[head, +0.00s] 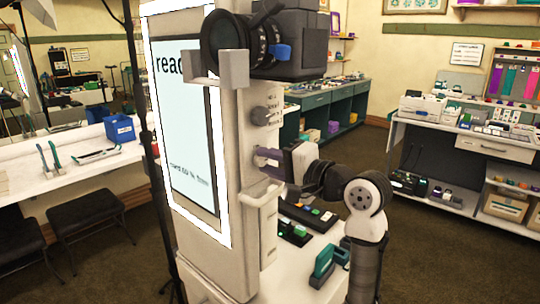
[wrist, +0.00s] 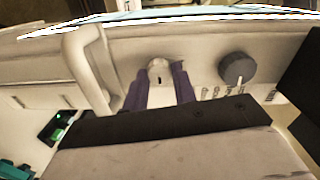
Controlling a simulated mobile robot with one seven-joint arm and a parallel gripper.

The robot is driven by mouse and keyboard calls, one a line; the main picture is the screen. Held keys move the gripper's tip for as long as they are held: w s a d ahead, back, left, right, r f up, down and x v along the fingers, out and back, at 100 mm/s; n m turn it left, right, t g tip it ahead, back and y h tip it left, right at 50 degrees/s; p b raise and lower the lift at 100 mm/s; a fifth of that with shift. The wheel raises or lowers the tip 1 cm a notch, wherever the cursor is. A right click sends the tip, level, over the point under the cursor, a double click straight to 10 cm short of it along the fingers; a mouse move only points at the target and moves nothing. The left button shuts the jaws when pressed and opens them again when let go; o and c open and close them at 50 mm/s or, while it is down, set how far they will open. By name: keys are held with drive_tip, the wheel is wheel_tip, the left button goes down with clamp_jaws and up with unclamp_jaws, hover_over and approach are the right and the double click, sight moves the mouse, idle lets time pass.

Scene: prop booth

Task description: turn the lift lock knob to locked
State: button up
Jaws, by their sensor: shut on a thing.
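The lift lock knob (wrist: 158,75) is a small round pale knob with a short dark mark on its face, set on the side of the pale cabinet (wrist: 205,50). My gripper (wrist: 161,79) has its two purple fingers on either side of this knob and is shut on it. In the head view my gripper (head: 262,156) reaches the cabinet side (head: 242,200) from the right, and its fingers mostly hide the knob. I cannot read any locked or unlocked marking, so the knob's setting is unclear.
A larger dark grey dial (wrist: 237,68) is right of the fingers in the wrist view, with small toggles (wrist: 215,93) below it. A pale handle (wrist: 88,68) stands out on the left. A camera (head: 265,42) sits above. Several small devices lie on the white shelf below.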

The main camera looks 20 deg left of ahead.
idle(0.5)
drive_tip(key=o, duration=1)
drive_tip(key=shift+d, duration=0.1)
drive_tip(key=b+v, duration=0.3)
drive_tip(key=v, duration=1)
drive_tip(key=shift+d+b, duration=0.35)
drive_tip(key=shift+b, duration=0.05)
drive_tip(key=shift+s, duration=0.15)
